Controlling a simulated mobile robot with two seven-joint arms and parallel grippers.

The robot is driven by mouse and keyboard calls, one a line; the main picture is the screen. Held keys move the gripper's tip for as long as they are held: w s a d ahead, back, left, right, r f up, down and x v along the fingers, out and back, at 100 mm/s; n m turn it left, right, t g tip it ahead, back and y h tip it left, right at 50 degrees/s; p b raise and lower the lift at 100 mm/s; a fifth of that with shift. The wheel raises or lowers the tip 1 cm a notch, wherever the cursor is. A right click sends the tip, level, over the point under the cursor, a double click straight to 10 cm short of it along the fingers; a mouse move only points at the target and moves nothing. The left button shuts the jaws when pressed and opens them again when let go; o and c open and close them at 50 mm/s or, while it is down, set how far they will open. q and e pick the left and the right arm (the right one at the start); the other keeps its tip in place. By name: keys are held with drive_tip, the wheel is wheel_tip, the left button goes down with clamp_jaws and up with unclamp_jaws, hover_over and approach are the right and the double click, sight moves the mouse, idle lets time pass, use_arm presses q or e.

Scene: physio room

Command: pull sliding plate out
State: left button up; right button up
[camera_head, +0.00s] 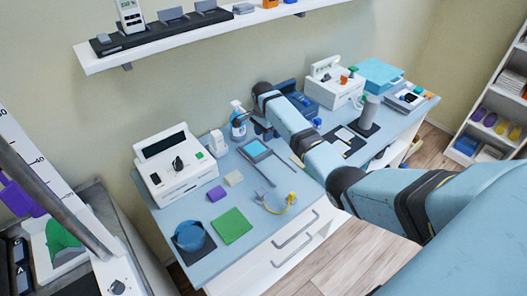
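A small flat teal plate with a dark edge (256,149) lies on the blue worktop (211,263). I take it for the sliding plate. Two thin dark bars run from it toward the front of the worktop. My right arm reaches in from the right, and my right gripper (263,130) is just behind the plate, low over the worktop. The gripper is small and dark here, so I cannot tell whether its fingers are apart or touch the plate. My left gripper is out of view.
A white device with a dial (177,168) and a spray bottle (238,120) stand left of the gripper. A green pad (231,226), a blue cup (189,237) and a purple block (217,193) lie in front. A white shelf (200,32) hangs above.

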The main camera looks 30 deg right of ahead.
sight(264, 153)
wheel_tip(264, 153, down, 10)
drive_tip(key=shift+r, duration=0.2)
drive_tip(key=shift+c, duration=0.4)
clamp_jaws()
